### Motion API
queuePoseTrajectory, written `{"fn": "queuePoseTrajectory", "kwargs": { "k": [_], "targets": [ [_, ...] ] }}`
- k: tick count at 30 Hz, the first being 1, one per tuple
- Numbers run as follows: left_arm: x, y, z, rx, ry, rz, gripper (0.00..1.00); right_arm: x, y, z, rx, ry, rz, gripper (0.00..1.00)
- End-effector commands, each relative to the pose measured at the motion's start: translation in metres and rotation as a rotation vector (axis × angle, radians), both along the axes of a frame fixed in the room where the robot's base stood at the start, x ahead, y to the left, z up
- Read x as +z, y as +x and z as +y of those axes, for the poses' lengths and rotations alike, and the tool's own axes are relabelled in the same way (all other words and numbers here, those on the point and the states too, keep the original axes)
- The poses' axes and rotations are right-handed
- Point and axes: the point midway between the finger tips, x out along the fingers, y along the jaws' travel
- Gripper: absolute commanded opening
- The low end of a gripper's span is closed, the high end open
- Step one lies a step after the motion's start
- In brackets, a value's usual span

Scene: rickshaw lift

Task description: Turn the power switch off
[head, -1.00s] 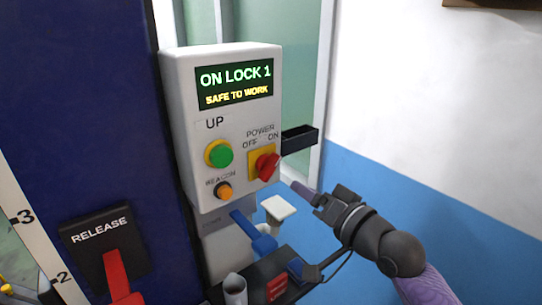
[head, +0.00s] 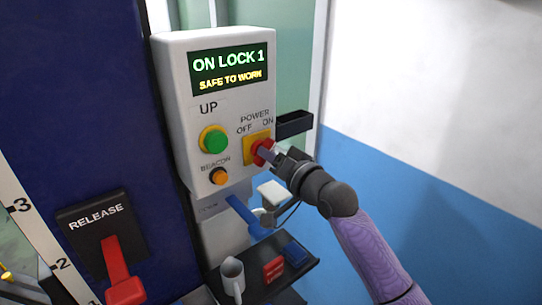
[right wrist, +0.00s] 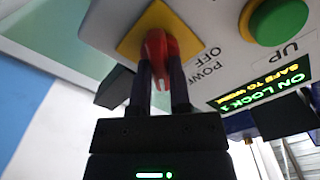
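The power switch is a red rotary knob (head: 262,149) on a yellow plate (head: 252,155), low on the right of a white control box (head: 178,95). OFF is printed at its upper left and ON at its upper right. My right gripper (head: 268,154) is at the knob in the head view and hides part of it. In the right wrist view, its two dark fingers (right wrist: 160,88) lie on either side of the red knob (right wrist: 159,52), with the knob filling the narrow gap. The knob's exact angle is hard to tell. My left gripper is out of view.
The display (head: 230,70) reads ON LOCK 1, SAFE TO WORK. A green UP button (head: 214,140) and orange BEACON button (head: 218,176) sit left of the switch. A black bracket (head: 294,124) juts out beside the box. A red RELEASE lever (head: 120,270) is at lower left.

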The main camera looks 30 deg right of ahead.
Motion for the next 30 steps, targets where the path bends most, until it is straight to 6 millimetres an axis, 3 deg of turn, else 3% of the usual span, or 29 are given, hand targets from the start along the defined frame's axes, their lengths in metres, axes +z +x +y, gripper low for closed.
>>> {"fn": "queuePoseTrajectory", "kwargs": {
  "k": [2,17,30],
  "targets": [
    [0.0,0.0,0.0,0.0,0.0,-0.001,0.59,0.0,0.0,0.0,-0.001,0.0,0.001,0.0],
    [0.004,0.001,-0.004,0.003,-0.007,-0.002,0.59,0.0,0.0,-0.001,-0.001,-0.062,-0.003,0.0],
    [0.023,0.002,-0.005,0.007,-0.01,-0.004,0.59,0.002,0.0,0.0,0.001,-0.42,-0.03,0.0]
  ]
}}
